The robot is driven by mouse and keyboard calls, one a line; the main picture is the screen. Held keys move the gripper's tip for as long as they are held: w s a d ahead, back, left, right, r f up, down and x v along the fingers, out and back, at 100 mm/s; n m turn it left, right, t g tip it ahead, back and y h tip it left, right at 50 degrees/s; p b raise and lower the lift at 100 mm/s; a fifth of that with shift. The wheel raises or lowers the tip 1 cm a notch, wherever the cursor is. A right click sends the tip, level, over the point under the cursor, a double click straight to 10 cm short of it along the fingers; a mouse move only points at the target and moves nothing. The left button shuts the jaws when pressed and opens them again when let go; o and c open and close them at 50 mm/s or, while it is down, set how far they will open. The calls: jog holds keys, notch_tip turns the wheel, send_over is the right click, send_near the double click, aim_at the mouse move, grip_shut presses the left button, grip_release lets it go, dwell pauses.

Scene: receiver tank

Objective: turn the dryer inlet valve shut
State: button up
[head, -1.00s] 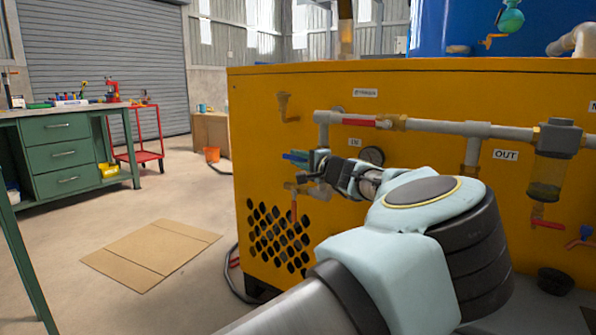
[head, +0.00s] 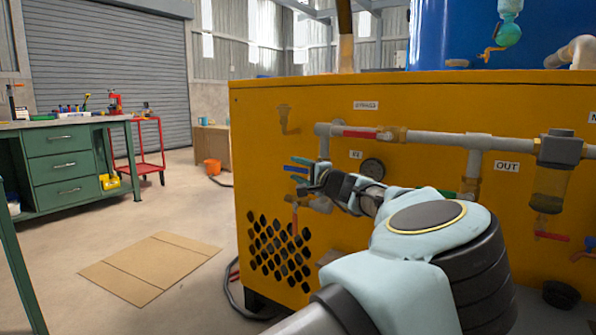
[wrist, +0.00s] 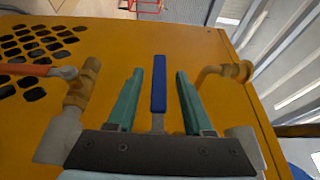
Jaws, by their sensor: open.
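The dryer inlet valve's blue lever handle (head: 296,170) sticks out to the left beside the IN label (head: 355,155) on the yellow dryer cabinet. In the wrist view the blue handle (wrist: 158,84) lies between the two teal fingers of my gripper (wrist: 160,74), with a visible gap on each side. My gripper (head: 297,163) is open around the handle and does not appear to touch it. The valve body is mostly hidden behind my gripper.
A red-handled bypass valve (head: 360,133) sits on the pipe above. An orange-red lever (wrist: 38,70) on a brass fitting is close to the left finger in the wrist view. A brass elbow (wrist: 225,72) is close on the right. A cardboard sheet (head: 150,266) lies on the floor.

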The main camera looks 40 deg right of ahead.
jog(key=shift+s, duration=0.1)
jog(key=s+a+p, duration=0.1)
jog(key=s, duration=0.9)
jog(key=shift+s+a, duration=0.2)
jog(key=shift+s, duration=0.05)
jog(key=shift+f, duration=0.1)
